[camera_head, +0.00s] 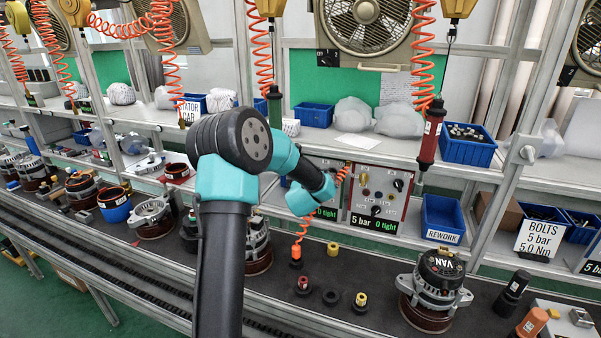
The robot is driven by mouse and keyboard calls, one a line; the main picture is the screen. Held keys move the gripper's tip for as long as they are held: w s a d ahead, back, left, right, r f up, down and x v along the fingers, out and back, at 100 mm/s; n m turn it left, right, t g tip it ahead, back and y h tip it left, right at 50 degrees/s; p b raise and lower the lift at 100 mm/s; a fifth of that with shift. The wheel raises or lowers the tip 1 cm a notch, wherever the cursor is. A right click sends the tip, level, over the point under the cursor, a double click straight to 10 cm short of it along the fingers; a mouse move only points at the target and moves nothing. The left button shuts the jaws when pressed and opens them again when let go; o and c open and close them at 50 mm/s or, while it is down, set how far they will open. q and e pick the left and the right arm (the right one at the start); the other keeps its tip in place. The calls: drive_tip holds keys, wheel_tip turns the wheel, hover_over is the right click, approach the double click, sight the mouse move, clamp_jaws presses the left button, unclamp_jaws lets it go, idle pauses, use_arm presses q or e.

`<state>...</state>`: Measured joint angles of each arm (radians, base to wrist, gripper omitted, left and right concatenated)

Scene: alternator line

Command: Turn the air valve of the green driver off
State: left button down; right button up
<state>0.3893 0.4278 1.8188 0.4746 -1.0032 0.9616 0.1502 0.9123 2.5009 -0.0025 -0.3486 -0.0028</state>
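A dark green driver (275,106) hangs upright from an orange coiled hose at the upper middle, just behind my arm. An air valve belonging to it cannot be made out. My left arm rises from the bottom, bends at its teal joints and reaches right, ending in front of the left control panel (325,211). That panel is partly covered; its green display reads "0 tight". My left gripper's fingers are hidden behind the wrist. My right gripper does not show. A red driver (430,137) hangs farther right.
The right panel (361,201) shows black knobs and "5 bar 0 tight". A blue REWORK bin (443,216) stands beside it. An alternator (436,285) and small sockets (360,301) stand on the dark bench. An orange coiled hose (300,232) hangs near my wrist.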

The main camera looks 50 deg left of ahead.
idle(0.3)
use_arm(q)
drive_tip(key=c, duration=1.2)
unclamp_jaws()
drive_tip(key=v, duration=1.7)
drive_tip(key=shift+s+d, duration=0.1)
drive_tip(key=shift+s, duration=0.15)
